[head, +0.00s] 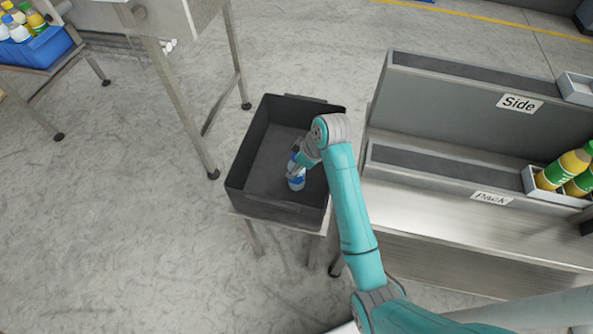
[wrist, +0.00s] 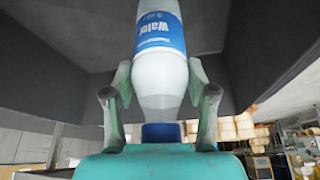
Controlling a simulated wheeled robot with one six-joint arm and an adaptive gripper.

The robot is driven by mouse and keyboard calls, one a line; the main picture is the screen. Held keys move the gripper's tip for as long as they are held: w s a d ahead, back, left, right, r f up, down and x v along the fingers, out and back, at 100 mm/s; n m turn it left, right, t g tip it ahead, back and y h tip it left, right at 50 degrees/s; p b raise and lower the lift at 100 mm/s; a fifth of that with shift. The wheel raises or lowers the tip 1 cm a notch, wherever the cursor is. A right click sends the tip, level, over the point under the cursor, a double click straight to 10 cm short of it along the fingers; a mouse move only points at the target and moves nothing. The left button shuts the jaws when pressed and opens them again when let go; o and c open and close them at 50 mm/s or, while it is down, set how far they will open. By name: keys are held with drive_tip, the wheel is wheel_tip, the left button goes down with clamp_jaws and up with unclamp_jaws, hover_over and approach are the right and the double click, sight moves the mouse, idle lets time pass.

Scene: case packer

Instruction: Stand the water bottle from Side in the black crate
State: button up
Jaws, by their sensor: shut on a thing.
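The water bottle (head: 297,180) is white with a blue label and is inside the black crate (head: 250,159) in the head view. In the wrist view the water bottle (wrist: 160,65) shows its "Water" label upside down and its blue cap near my palm. My gripper (wrist: 160,85) is shut on the bottle near its shoulder, one finger on each side. In the head view my gripper (head: 298,162) reaches down into the crate, partly hidden by my wrist. The crate is otherwise empty where I can see. I cannot tell whether the bottle's base touches the crate floor.
The crate stands on a small stand. To the right is a metal rack with a "Side" shelf (head: 519,104) above a "Pack" shelf (head: 491,198); a tray there holds green-labelled bottles (head: 565,169). A blue bin (head: 40,48) of bottles stands at the upper left.

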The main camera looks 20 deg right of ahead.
drive_tip(key=shift+f, duration=2.55)
drive_tip(key=o, duration=1.4)
drive_tip(key=shift+f, duration=0.1)
drive_tip(key=v, duration=1.2)
drive_tip(key=shift+a, duration=0.1)
